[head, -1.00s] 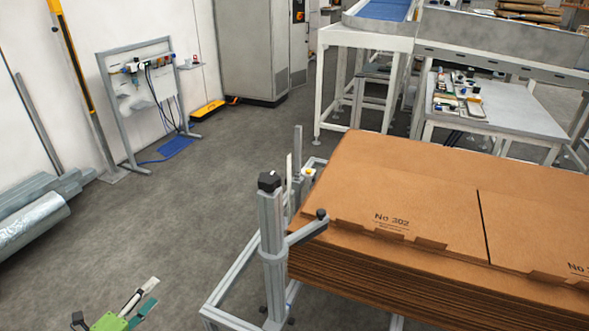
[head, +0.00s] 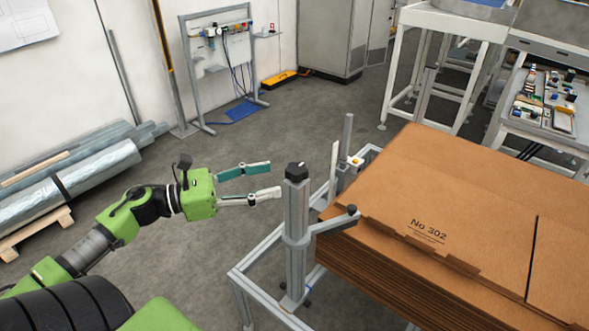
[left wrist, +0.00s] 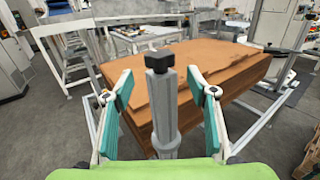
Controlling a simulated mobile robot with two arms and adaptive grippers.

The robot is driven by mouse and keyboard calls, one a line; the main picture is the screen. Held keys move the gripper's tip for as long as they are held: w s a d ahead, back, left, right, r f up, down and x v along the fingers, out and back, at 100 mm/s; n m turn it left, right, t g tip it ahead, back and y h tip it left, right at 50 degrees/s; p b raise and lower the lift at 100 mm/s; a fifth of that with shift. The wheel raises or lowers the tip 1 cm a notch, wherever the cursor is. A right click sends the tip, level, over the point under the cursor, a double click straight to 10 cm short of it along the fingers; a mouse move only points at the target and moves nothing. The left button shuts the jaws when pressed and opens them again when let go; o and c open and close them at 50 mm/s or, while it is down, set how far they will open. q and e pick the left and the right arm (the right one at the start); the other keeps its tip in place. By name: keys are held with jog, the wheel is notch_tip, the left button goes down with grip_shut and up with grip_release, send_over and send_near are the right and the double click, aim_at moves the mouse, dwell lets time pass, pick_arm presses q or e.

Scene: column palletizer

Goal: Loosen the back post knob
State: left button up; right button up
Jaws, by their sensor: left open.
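A grey metal post (head: 297,235) with a black knob (head: 296,171) on top stands at the near left corner of the carton stack. A side arm on the post carries a smaller black knob (head: 352,209). My left gripper (head: 275,180) is open and empty, its fingers pointing right at about the height of the post top. In the head view its tips end just left of the post, apparently without touching. In the left wrist view, the black knob (left wrist: 159,60) lies between the two spread fingers. My right gripper is not in view.
A stack of flat brown cartons (head: 400,185) lies right of the post. A thinner upright (head: 347,140) stands behind it, and a low metal frame (head: 240,278) runs around the post foot. Wrapped rolls (head: 80,185) lie along the left wall. Open floor lies between.

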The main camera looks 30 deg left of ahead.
aim_at(286, 175)
pick_arm(q)
jog(key=p+x, duration=0.1)
jog(key=x, duration=0.4)
jog(key=shift+w+r, duration=0.1)
jog(key=shift+r, duration=0.05)
jog(key=shift+p+x, duration=0.3)
jog(key=shift+x, duration=0.65)
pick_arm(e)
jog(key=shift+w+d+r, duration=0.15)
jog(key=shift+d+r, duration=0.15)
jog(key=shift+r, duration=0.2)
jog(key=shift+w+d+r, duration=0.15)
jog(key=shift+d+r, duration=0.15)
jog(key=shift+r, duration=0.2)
pick_arm(q)
jog(key=c, duration=1.1)
